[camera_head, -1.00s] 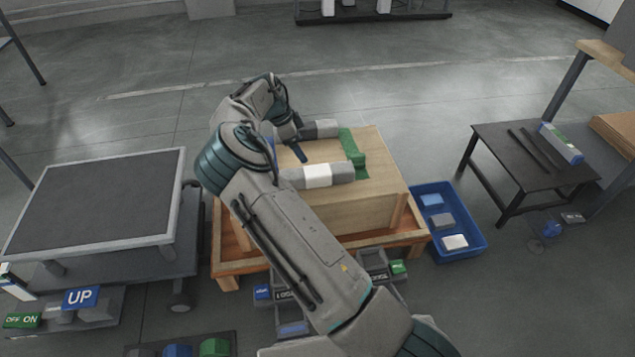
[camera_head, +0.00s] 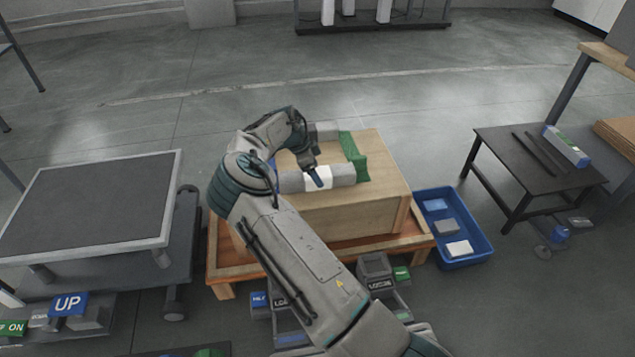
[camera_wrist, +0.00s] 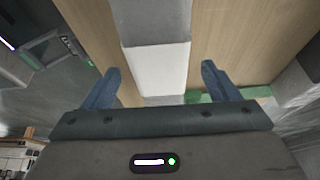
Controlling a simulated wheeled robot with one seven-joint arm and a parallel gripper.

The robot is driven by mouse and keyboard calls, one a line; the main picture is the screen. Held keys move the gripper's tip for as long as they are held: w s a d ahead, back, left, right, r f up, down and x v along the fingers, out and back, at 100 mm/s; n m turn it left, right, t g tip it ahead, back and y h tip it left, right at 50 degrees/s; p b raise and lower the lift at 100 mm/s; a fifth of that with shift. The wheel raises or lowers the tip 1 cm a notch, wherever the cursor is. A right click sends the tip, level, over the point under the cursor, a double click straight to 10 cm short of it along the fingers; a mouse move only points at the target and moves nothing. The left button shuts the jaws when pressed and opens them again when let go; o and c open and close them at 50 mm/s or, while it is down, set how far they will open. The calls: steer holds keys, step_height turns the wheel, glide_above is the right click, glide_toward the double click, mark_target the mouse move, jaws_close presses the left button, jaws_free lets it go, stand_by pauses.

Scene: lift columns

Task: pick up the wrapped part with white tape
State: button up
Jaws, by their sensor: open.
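The wrapped part with white tape (camera_head: 343,174) is a long grey bundle lying on a wooden box (camera_head: 350,214), with a white band (camera_head: 325,181) around its middle. In the wrist view the white band (camera_wrist: 160,68) lies between and just beyond my two fingers. My gripper (camera_head: 319,180) is over the white band in the head view. In the wrist view my gripper (camera_wrist: 158,75) is open, with one blue finger on each side of the band and nothing held. I cannot tell the exact height of the fingertips above the part.
A second grey wrapped part (camera_head: 323,131) lies behind, and a green wrapped part (camera_head: 353,153) lies at the right on the box. A blue bin (camera_head: 478,263) stands right of the box. A grey-topped cart (camera_head: 90,205) is at left, a black table (camera_head: 520,165) at right.

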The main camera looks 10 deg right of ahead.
steer(key=shift+x, duration=1.1)
steer(key=c, duration=1.4)
steer(key=shift+c, duration=0.4)
steer(key=shift+r, duration=0.2)
